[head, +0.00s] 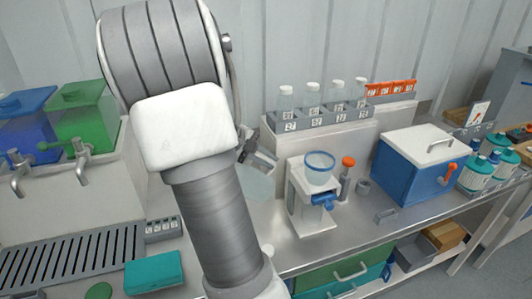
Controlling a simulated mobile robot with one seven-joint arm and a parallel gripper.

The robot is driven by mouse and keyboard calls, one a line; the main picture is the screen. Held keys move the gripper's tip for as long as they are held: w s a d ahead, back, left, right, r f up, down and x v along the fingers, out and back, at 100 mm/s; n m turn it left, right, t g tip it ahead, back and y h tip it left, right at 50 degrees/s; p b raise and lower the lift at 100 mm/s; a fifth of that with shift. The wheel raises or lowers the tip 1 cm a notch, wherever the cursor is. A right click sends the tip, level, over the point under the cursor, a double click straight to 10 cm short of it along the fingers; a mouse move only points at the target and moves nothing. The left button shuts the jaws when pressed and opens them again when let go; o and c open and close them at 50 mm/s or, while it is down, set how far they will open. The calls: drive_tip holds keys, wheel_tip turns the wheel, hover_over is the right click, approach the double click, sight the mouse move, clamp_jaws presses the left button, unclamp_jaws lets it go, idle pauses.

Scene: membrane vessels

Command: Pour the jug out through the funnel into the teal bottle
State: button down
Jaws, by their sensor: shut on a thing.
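My gripper (259,157) shows only in part past the right side of my arm, above the worktop. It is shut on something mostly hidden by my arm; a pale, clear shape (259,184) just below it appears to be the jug. To the right, a clear funnel-like cup with a blue rim (319,168) sits on a white stand (308,213) with a blue fitting.
A blue box with a white lid (425,165) stands right of the stand. An orange-capped tube (346,172) is between them. A rack of clear bottles (315,118) is behind. Blue and green tanks with taps (78,115) and a teal block (153,271) are left.

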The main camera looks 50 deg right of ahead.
drive_tip(key=shift+r+t+y+p, duration=0.8)
drive_tip(key=shift+r+y+p, duration=0.8)
drive_tip(key=shift+p, duration=2.6)
drive_tip(key=shift+d+t+y+p, duration=0.1)
drive_tip(key=shift+t+y+p, duration=0.2)
drive_tip(key=shift+y+p, duration=0.65)
drive_tip(key=shift+s+f+b, duration=0.1)
drive_tip(key=shift+f+b, duration=0.1)
drive_tip(key=shift+b, duration=0.2)
drive_tip(key=shift+r+t+y, duration=0.4)
drive_tip(key=shift+y, duration=0.5)
drive_tip(key=shift+r+t+y, duration=0.4)
drive_tip(key=shift+y, duration=0.45)
